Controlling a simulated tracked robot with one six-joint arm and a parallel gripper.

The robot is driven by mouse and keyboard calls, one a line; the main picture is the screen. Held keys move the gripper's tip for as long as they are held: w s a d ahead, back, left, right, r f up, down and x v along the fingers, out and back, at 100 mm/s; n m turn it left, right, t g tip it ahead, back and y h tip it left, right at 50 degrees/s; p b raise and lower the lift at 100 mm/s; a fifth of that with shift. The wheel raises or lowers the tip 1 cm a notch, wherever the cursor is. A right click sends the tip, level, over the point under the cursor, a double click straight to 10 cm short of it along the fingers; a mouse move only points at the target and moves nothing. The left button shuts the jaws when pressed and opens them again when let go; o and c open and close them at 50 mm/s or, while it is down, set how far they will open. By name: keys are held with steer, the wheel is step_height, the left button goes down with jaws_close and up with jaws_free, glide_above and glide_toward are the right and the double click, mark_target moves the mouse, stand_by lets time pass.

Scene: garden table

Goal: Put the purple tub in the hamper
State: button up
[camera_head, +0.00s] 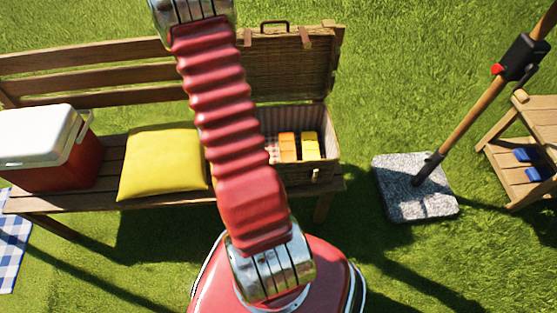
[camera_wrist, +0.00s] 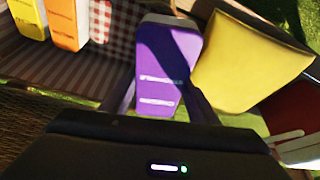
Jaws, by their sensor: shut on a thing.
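The purple tub (camera_wrist: 168,62) is in the wrist view, between the fingers of my gripper (camera_wrist: 161,100), which is shut on it. The open wicker hamper (camera_head: 310,174) stands on the right end of the bench, its lid raised at the back. In the head view my arm hides my gripper and the tub.
An orange tub (camera_head: 288,146) and a yellow tub (camera_head: 310,146) stand in the hamper. The yellow cushion (camera_head: 160,162) and a red cooler (camera_head: 55,165) occupy the bench (camera_head: 113,155) to the left. A parasol base (camera_head: 412,190) and wooden steps (camera_head: 530,170) stand at right.

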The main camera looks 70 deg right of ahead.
steer(key=s+d+f+m, duration=0.2)
steer(key=s+d, duration=0.5)
step_height(320, 180, down, 7)
steer(key=d, duration=0.1)
steer(key=shift+s+r+g+h, duration=0.2)
steer(key=shift+s+g+h, duration=0.1)
steer(key=shift+g, duration=0.1)
steer(key=shift+f, duration=2.9)
steer(key=shift+f, duration=2.1)
steer(key=shift+f, duration=0.6)
